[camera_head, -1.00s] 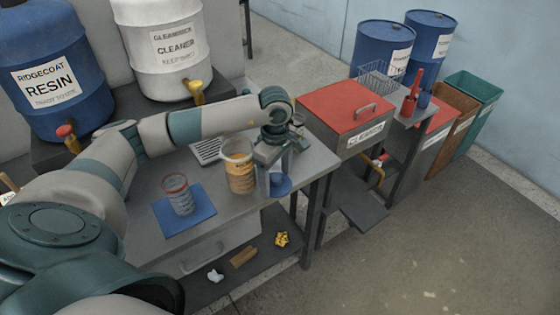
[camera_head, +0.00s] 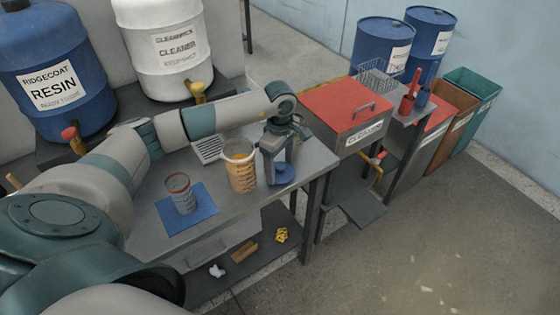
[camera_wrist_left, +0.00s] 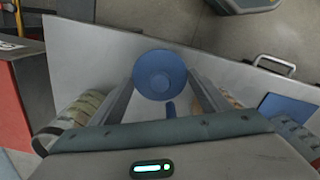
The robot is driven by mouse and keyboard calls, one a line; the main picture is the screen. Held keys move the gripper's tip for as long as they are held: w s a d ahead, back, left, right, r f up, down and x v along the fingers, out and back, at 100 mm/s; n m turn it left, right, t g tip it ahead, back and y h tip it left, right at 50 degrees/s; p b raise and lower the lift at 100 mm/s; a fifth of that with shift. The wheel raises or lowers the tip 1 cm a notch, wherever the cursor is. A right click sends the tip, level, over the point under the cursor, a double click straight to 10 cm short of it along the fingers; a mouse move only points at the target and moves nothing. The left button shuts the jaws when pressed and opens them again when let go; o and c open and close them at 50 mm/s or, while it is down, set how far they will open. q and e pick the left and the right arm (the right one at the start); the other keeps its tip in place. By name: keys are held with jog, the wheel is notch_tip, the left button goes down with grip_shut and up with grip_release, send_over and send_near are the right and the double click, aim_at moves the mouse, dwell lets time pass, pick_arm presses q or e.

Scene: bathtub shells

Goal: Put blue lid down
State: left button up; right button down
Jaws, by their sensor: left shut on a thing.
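The blue lid (camera_head: 283,174) is a round disc at the right end of the grey worktable (camera_head: 240,211). My left gripper (camera_head: 280,168) points down over that end and is shut on the lid. In the left wrist view the lid (camera_wrist_left: 160,75) sits between the two fingertips (camera_wrist_left: 163,82), with the table surface behind it. I cannot tell whether the lid touches the table. My right gripper does not show.
A tub of orange-brown contents (camera_head: 240,168) stands just left of the gripper. A clear cup (camera_head: 181,194) stands on a blue mat (camera_head: 200,214). A red-lidded bin (camera_head: 347,109) stands beyond the table's right edge.

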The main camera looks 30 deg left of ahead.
aim_at(280, 166)
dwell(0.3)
pick_arm(q)
jog(key=shift+f, duration=0.2)
jog(key=o, duration=1)
jog(key=shift+r, duration=0.1)
jog(key=shift+r, duration=0.3)
jog(key=shift+r+b, duration=1.85)
jog(key=shift+r, duration=3.95)
